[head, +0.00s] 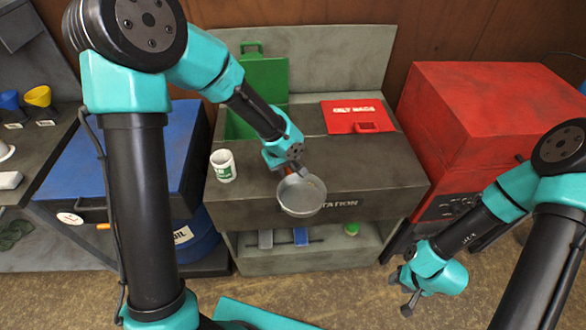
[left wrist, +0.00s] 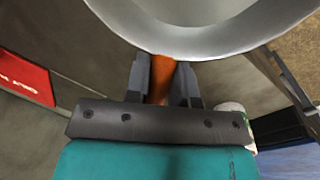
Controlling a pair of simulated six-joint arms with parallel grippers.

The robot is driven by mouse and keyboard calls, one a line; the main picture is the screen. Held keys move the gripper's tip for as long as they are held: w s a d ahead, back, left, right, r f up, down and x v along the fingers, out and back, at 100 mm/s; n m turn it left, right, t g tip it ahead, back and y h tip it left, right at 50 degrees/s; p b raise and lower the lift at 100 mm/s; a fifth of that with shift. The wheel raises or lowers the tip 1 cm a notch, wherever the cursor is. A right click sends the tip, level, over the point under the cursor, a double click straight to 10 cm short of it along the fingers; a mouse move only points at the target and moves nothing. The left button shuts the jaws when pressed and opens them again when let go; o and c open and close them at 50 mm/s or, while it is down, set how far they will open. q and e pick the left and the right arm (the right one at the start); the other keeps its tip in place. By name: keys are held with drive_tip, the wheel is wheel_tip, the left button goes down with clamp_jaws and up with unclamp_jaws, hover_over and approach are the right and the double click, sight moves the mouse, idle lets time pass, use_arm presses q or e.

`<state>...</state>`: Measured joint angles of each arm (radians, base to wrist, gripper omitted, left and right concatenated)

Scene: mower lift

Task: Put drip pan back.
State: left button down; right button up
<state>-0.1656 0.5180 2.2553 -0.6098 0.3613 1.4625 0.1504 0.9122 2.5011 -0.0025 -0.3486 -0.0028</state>
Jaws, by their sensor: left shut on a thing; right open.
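The drip pan (head: 302,196) is a round grey metal pan with an orange handle. My left gripper (head: 290,172) is shut on the handle and holds the pan in front of the station's top, near its front edge. In the left wrist view the orange handle (left wrist: 160,82) lies between the two fingers, and the pan's rim (left wrist: 190,45) fills the top of the picture. My right gripper (head: 405,292) is open and empty, low at the right in front of the station.
The grey station (head: 390,185) has an open green lid (head: 265,80) and a red lid (head: 355,116). A white and green cup (head: 223,166) stands on its top at left. Its lower shelf (head: 330,247) holds several small items. A blue cabinet (head: 130,150) and a red cabinet (head: 470,110) flank it.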

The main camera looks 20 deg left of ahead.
use_arm(q)
drive_tip(key=w+a, duration=0.1)
drive_tip(key=w, duration=0.4)
drive_tip(key=w+a+f, duration=0.1)
drive_tip(key=w+a, duration=0.1)
drive_tip(key=w, duration=0.3)
drive_tip(key=w+a, duration=0.2)
drive_tip(key=w, duration=0.3)
drive_tip(key=shift+a+f, duration=0.25)
drive_tip(key=shift+f, duration=1.75)
drive_tip(key=shift+f, duration=0.1)
drive_tip(key=c, duration=1)
unclamp_jaws()
drive_tip(key=r, duration=0.4)
drive_tip(key=a+r, duration=0.1)
drive_tip(key=r, duration=0.3)
drive_tip(key=s+r, duration=0.1)
drive_tip(key=r, duration=0.3)
drive_tip(key=shift+a, duration=0.4)
